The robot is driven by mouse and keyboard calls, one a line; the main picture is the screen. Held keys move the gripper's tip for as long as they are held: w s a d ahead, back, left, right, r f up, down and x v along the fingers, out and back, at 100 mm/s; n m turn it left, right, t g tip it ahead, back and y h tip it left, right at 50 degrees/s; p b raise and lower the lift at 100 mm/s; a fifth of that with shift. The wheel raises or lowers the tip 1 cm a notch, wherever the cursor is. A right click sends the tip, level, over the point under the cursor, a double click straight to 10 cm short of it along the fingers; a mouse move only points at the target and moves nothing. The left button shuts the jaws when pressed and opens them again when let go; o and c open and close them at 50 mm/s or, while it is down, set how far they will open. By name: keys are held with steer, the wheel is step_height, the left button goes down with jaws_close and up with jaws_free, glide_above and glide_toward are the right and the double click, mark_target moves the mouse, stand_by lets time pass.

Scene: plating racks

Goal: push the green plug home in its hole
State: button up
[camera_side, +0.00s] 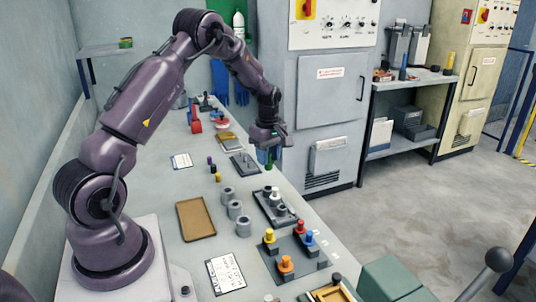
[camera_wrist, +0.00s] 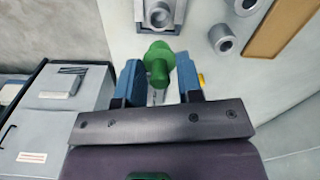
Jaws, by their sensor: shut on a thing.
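The green plug (camera_wrist: 158,64) sits between the blue fingers of my gripper (camera_wrist: 158,84) in the wrist view, with its round head and narrower stem showing. In the side view my gripper (camera_side: 269,155) is shut on it above the far right part of the bench. A dark rack (camera_side: 262,207) with light round holders stands nearer the camera, apart from the gripper. In the wrist view a grey holder with a round opening (camera_wrist: 159,14) shows beyond the plug, partly cut off by the frame. I cannot tell which hole belongs to the green plug.
Several grey rings (camera_side: 235,209) and a tan tray (camera_side: 196,218) lie left of the dark rack. A grey plate with coloured plugs (camera_side: 286,264) stands in front. A flat dark plate (camera_side: 245,165) lies left of my gripper. A grey cabinet (camera_side: 330,90) stands behind the bench.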

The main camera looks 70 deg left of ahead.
mark_target(269, 153)
steer(key=shift+f, duration=2.65)
steer(key=shift+f, duration=1.55)
steer(key=shift+r, duration=0.1)
steer(key=shift+r, duration=1.1)
steer(key=shift+f, duration=1.2)
stand_by(0.3)
steer(key=o, duration=1)
steer(key=shift+c, duration=0.2)
step_height(269, 153, up, 13)
steer(key=shift+w+f, duration=0.1)
